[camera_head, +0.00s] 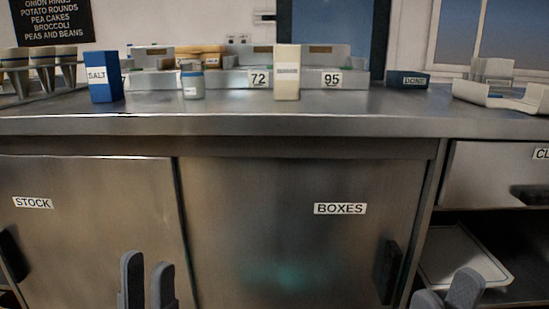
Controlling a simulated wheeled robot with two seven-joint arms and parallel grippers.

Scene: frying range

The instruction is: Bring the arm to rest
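My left gripper (146,282) shows at the bottom left, in front of the steel cabinet. Its two grey fingers point up with a narrow gap between them, and nothing shows in the gap. My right gripper (447,293) is at the bottom right, partly cut off by the lower edge. Its fingers are tilted and spread at the tips, with nothing seen between them. Both grippers are below the level of the countertop (225,116). The arms behind them are out of view.
The counter has doors marked STOCK (85,240) and BOXES (290,245). On top stand a blue SALT box (103,78), a small jar (193,82), a cream carton (287,75) and a dark DONE bin (408,80). A tray (462,255) lies on the open shelf at right.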

